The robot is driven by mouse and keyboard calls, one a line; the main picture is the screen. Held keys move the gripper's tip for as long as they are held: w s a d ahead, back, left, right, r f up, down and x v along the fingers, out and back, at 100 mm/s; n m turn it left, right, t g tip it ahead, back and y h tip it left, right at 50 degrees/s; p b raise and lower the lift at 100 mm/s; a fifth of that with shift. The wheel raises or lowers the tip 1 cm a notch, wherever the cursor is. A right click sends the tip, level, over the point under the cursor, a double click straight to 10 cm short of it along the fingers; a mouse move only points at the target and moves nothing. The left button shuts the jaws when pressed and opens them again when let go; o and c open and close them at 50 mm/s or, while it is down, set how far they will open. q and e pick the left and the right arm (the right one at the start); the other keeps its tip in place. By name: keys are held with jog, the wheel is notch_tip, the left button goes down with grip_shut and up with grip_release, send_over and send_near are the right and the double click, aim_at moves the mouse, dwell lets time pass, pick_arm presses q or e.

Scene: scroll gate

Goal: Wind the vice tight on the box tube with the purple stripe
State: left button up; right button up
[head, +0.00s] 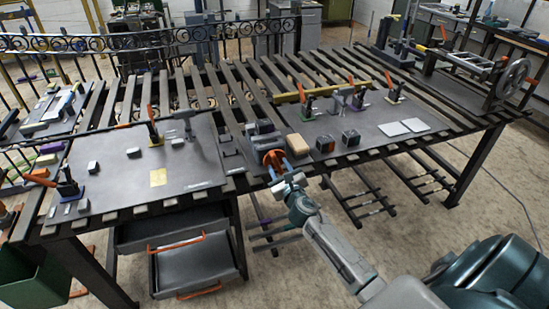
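A dark, blocky vice-like fixture (264,141) stands on the workbench near its middle front edge. An orange rounded part (271,156) shows at its near side. My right gripper (278,168) reaches in from the lower right and is at this orange part. Its fingers overlap the part in the picture, so I cannot tell whether they are open or shut, or whether they touch. A purple stripe on a box tube cannot be made out. My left gripper is not in view.
Several orange-handled clamps stand on the bench's dark plates, such as one at the left (154,125). Pale tiles (391,129) lie farther right. An open drawer (190,265) hangs below the front left.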

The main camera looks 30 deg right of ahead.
aim_at(277, 164)
jog(key=x, duration=0.5)
grip_shut()
